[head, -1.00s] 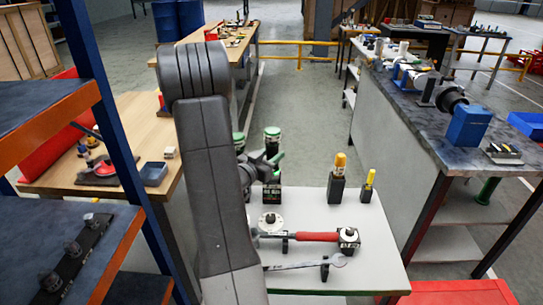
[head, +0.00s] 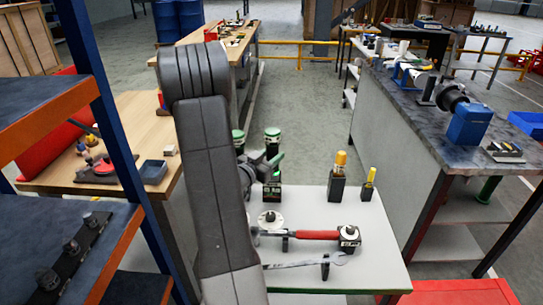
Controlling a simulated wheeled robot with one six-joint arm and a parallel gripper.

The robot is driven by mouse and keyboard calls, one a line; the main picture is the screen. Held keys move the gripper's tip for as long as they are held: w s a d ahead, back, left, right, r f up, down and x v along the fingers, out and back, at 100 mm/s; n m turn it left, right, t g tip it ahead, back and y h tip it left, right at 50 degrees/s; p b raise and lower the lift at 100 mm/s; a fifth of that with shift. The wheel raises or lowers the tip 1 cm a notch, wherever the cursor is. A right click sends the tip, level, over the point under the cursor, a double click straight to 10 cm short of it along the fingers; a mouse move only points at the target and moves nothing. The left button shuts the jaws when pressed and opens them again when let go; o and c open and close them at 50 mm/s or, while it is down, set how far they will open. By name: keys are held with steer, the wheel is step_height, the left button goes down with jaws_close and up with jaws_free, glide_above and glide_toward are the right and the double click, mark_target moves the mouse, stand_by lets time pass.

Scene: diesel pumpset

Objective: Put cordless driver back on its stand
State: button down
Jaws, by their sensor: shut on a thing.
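A green and black tool, which looks like the cordless driver (head: 272,188), is upright above the back left of the white bench (head: 330,215). My gripper (head: 262,168) is at its upper part and shut on it, partly hidden behind my grey arm. Whether the driver's base touches the bench or a stand is hard to tell. I cannot tell which piece is the driver's stand.
A red-handled tool (head: 313,235) and a wrench (head: 305,263) lie on holders in front. Two yellow-handled tools stand in black blocks, one large (head: 338,175) and one small (head: 368,184). Green-topped items (head: 272,140) stand behind. A blue-orange shelf (head: 112,110) is at left.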

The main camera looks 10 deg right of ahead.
steer(key=shift+f+b, duration=0.35)
steer(key=shift+f, duration=0.05)
steer(key=c, duration=0.9)
jaws_free()
steer(key=shift+f, duration=0.1)
steer(key=shift+o, duration=0.2)
steer(key=b+v, duration=0.1)
steer(key=v, duration=1.3)
steer(key=shift+b, duration=0.3)
steer(key=shift+d, duration=0.1)
steer(key=p+x, duration=0.1)
steer(key=x, duration=1.2)
steer(key=shift+w+d+p, duration=0.1)
steer(key=shift+w+p, duration=0.05)
steer(key=shift+p, duration=0.15)
steer(key=shift+w+d, duration=0.2)
steer(key=shift+d, duration=0.05)
steer(key=shift+a+r, duration=0.1)
steer(key=shift+r, duration=0.25)
